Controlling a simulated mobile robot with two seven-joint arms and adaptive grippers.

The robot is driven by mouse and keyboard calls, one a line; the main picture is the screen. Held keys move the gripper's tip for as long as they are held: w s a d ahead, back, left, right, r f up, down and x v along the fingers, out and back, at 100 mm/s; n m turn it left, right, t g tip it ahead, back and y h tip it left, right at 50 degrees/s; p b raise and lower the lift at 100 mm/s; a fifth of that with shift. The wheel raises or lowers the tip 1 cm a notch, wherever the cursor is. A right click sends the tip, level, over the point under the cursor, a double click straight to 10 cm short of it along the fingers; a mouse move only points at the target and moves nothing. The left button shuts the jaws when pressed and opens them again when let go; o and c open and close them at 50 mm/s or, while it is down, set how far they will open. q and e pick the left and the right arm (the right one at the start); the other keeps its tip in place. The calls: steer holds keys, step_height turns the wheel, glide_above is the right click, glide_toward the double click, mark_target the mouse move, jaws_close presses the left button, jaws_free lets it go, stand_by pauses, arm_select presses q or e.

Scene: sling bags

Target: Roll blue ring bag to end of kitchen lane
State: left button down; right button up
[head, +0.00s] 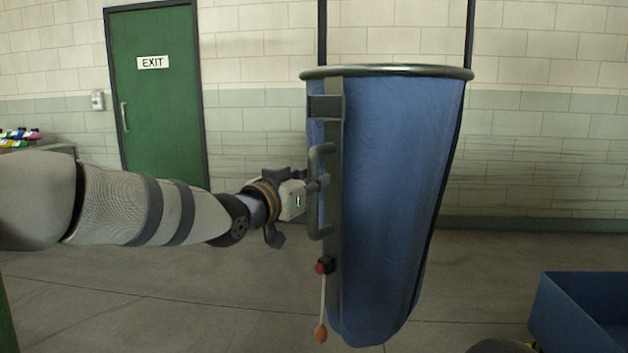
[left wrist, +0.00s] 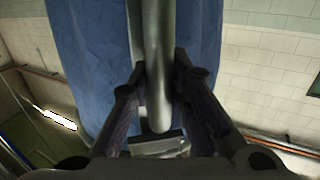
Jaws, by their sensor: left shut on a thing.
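The blue ring bag (head: 395,190) hangs upright in the middle of the head view, its open top held by a grey-green ring (head: 400,71). A vertical grey strip on its left side carries a handle (head: 316,215). My left gripper (head: 312,188) is shut on that handle. In the left wrist view the fingers (left wrist: 157,100) stand on both sides of the handle bar (left wrist: 157,60), with the blue bag cloth (left wrist: 90,50) behind. A red knob (head: 323,267) with a cord and an orange-red pull (head: 321,333) hangs below the handle. My right gripper is not in view.
Two dark vertical bars rise above the ring. A green exit door (head: 155,90) is in the back wall at left. A blue bin (head: 580,315) stands at the lower right. Colourful items (head: 20,134) lie at the far left. Grey floor (head: 180,300) is clear at lower left.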

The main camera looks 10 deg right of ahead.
arm_select(q)
steer(key=shift+w+a+r, duration=0.1)
steer(key=shift+w+a, duration=0.25)
steer(key=shift+a, duration=0.2)
steer(key=c, duration=1.6)
jaws_free()
steer(key=shift+a, duration=0.1)
steer(key=shift+o, duration=0.6)
steer(key=shift+w+a, duration=0.1)
steer(key=shift+w, duration=0.1)
steer(key=shift+s, duration=0.1)
steer(key=v, duration=1.1)
steer(key=shift+s, duration=0.45)
steer(key=shift+a, duration=0.1)
